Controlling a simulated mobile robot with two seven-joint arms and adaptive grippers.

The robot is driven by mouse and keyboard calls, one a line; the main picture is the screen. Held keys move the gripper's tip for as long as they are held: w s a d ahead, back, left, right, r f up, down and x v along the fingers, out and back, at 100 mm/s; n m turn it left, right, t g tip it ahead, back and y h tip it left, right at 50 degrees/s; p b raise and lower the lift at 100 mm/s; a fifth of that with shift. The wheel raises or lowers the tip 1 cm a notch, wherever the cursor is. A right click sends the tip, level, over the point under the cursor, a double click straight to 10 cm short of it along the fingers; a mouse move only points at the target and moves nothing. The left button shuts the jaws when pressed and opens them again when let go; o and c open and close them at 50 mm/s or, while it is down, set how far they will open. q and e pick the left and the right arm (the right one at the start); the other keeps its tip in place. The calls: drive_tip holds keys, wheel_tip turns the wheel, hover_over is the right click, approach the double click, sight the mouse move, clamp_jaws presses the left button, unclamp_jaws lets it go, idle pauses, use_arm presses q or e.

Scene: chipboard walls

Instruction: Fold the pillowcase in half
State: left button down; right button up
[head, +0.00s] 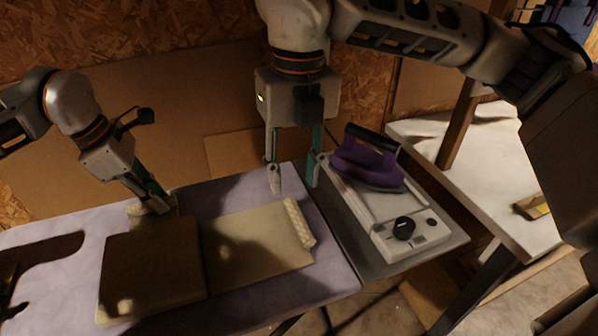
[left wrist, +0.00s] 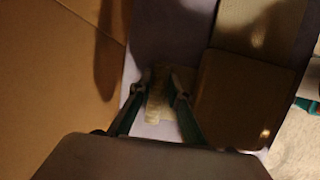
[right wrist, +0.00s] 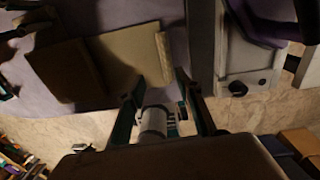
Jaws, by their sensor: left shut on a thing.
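The beige pillowcase (head: 258,248) lies on the lavender-covered board in the head view. Its right part is lighter and ends in a patterned strip (head: 298,222); its left part is a darker brown panel (head: 152,270). My left gripper (head: 158,207) is shut on a small cream patterned bit of the cloth at the panel's far edge. The left wrist view shows this bit (left wrist: 158,98) between the fingers. My right gripper (head: 295,188) is open and empty, beyond the patterned strip, near the board's right end. The pillowcase also shows in the right wrist view (right wrist: 130,52).
A purple iron (head: 368,160) rests on the grey and white stand (head: 410,236) right of the board. A white table (head: 480,175) stands further right. Chipboard wall and a brown panel rise behind. Bare lavender surface (head: 240,198) lies beyond the pillowcase.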

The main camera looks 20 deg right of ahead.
sight(299, 217)
drive_tip(key=shift+w+d+f, duration=0.1)
drive_tip(key=shift+d+f, duration=0.05)
drive_tip(key=shift+f, duration=1.6)
drive_tip(key=shift+d+f, duration=0.15)
drive_tip(key=shift+f, duration=1.6)
drive_tip(key=shift+w+d+f, duration=0.1)
drive_tip(key=shift+d+f, duration=0.05)
drive_tip(key=shift+f, duration=1.6)
drive_tip(key=c, duration=0.9)
